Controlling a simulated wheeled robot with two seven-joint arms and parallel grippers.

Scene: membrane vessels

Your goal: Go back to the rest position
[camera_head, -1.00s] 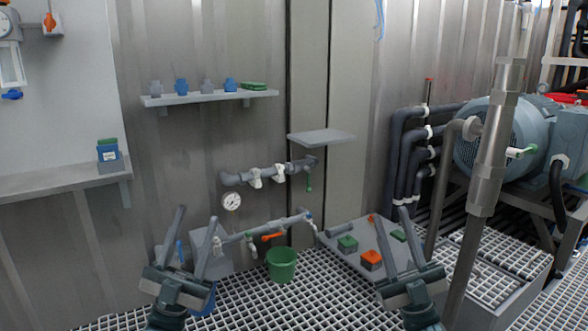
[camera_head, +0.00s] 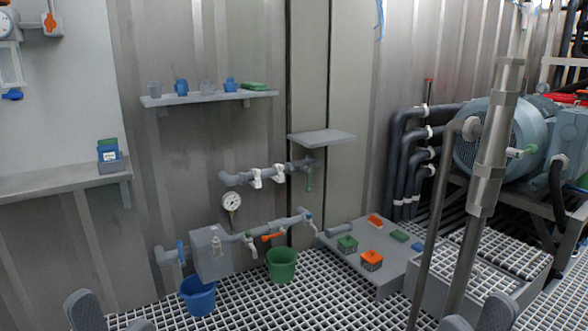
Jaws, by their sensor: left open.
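My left gripper (camera_head: 112,317) shows only as two grey fingertips at the bottom left edge. They stand apart with nothing between them. My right gripper (camera_head: 477,318) shows as two grey fingertips at the bottom right edge, also apart and empty. The rest of both grippers and both arms is out of view. Neither gripper touches anything visible.
A blue bucket (camera_head: 198,296) and a green bucket (camera_head: 282,265) stand on the grating below the wall pipes. A low grey platform (camera_head: 385,272) holds orange and green blocks. A shelf (camera_head: 210,97) holds several small parts. A slanted grey post (camera_head: 485,190) stands at right.

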